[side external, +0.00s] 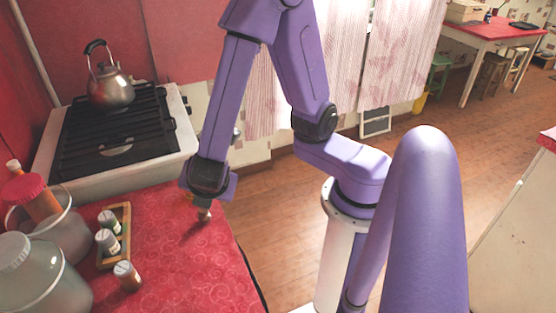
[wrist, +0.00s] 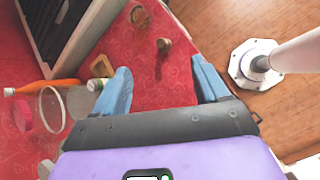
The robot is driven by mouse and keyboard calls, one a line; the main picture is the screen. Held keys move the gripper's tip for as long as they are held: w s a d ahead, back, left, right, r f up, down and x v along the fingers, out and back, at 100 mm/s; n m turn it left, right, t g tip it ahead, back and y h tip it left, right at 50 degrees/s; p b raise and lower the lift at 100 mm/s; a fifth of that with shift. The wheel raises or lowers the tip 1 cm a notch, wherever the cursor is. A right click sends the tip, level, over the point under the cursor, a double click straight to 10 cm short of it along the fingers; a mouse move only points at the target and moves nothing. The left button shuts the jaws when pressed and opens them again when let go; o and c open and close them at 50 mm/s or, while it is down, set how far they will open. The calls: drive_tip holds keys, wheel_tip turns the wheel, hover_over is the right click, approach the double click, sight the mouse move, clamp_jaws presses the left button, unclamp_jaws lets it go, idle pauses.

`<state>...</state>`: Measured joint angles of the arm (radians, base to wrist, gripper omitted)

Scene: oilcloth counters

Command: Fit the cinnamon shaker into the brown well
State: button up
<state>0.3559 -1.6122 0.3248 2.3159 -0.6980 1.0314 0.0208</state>
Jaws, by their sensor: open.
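In the side view a small shaker with a pale lid and orange-brown body (side external: 127,275) stands on the red counter, just outside the wooden rack; it looks like the cinnamon shaker. The rack (side external: 127,232) holds two shakers with pale lids (side external: 108,222) (side external: 107,241). I cannot make out its brown well. In the wrist view only one end of the rack (wrist: 101,66) shows; the rest is hidden behind my gripper. My gripper (wrist: 163,84) is open and empty, above the counter to the right of the rack; it also shows in the side view (side external: 207,200).
Small brown items (wrist: 163,45) (wrist: 138,15) stand on the counter beyond my fingers. Glass jars (side external: 40,275) crowd the rack's left side. The stove (side external: 180,140) with a kettle (side external: 110,90) is behind. The counter right of the rack is mostly clear.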

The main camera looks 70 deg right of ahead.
drive_tip(key=s+d+r+m+g+y, duration=0.2)
drive_tip(key=s+d+r+m+y, duration=0.1)
drive_tip(key=s, duration=0.3)
drive_tip(key=s+d+r+m+g+y, duration=0.3)
drive_tip(key=s+m, duration=0.1)
drive_tip(key=s, duration=0.3)
drive_tip(key=shift+m, duration=0.3)
drive_tip(key=shift+d, duration=0.1)
drive_tip(key=n, duration=1.1)
hover_over(122, 268)
wheel_tip(122, 268, down, 7)
drive_tip(key=f, duration=1.2)
drive_tip(key=shift+w+d+f, duration=0.1)
drive_tip(key=shift+w, duration=0.1)
drive_tip(key=shift+s+f, duration=0.1)
drive_tip(key=shift+f, duration=2.65)
drive_tip(key=c, duration=1.2)
